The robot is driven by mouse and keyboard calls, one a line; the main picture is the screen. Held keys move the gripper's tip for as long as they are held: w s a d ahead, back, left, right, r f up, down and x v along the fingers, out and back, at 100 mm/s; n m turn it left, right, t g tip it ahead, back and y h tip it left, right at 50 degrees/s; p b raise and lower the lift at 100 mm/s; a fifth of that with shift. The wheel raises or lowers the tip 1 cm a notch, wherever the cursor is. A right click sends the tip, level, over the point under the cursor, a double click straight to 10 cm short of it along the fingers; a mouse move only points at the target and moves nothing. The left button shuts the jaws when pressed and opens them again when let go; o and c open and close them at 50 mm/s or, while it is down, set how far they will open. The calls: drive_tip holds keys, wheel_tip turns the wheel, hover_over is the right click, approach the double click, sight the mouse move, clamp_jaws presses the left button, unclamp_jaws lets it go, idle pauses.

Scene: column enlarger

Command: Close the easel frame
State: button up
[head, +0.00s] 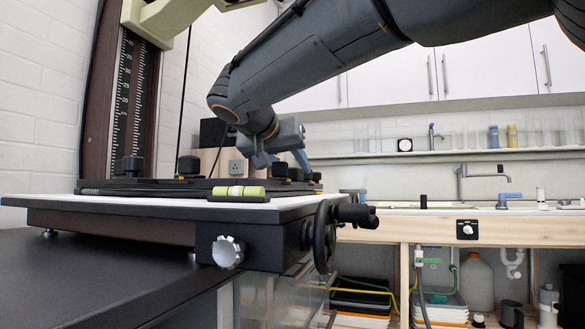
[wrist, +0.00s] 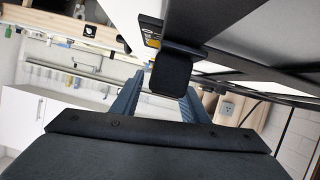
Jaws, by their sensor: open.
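The easel (head: 150,187) is a low black frame lying on the white-topped baseboard. In the head view it looks nearly flat; I cannot tell whether its frame is fully down. A black tab (wrist: 171,73) on the edge of the easel's dark frame (wrist: 235,62) shows between and beyond the fingers. I cannot tell whether they touch it. Nothing is held.
The enlarger column (head: 120,110) with its scale stands behind the easel at left. A green-yellow bar (head: 240,191) lies at the baseboard's front. A handwheel (head: 324,236) and silver knob (head: 228,251) stick out below. A sink counter (head: 480,211) runs along the right.

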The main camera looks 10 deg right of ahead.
drive_tip(key=p+v, duration=0.1)
drive_tip(key=v, duration=0.6)
drive_tip(key=shift+r+p, duration=0.1)
drive_tip(key=shift+p, duration=0.25)
